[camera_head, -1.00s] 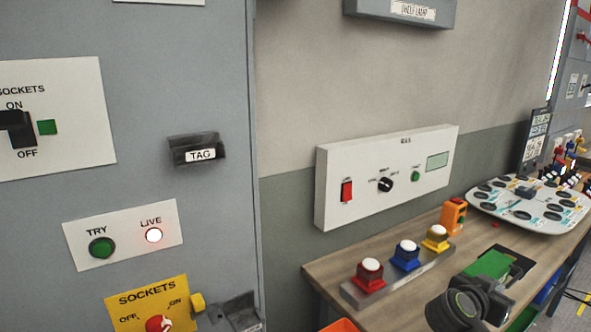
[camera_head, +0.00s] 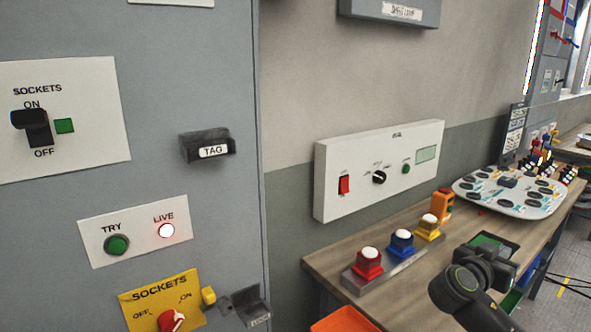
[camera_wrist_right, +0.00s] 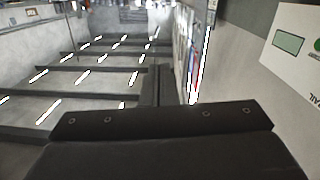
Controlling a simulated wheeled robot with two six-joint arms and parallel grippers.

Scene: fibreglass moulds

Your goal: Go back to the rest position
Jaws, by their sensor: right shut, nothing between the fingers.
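My right gripper (camera_head: 490,264) is at the lower right of the head view, dark and small, above the wooden bench and clear of the buttons. It is shut with nothing in it. In the right wrist view its dark body (camera_wrist_right: 165,122) fills the bottom, with ceiling beams and lights beyond, so it points upward. My left gripper is not in view.
A grey cabinet (camera_head: 225,80) with switch panels stands at left. A white control box (camera_head: 375,205) is on the wall.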

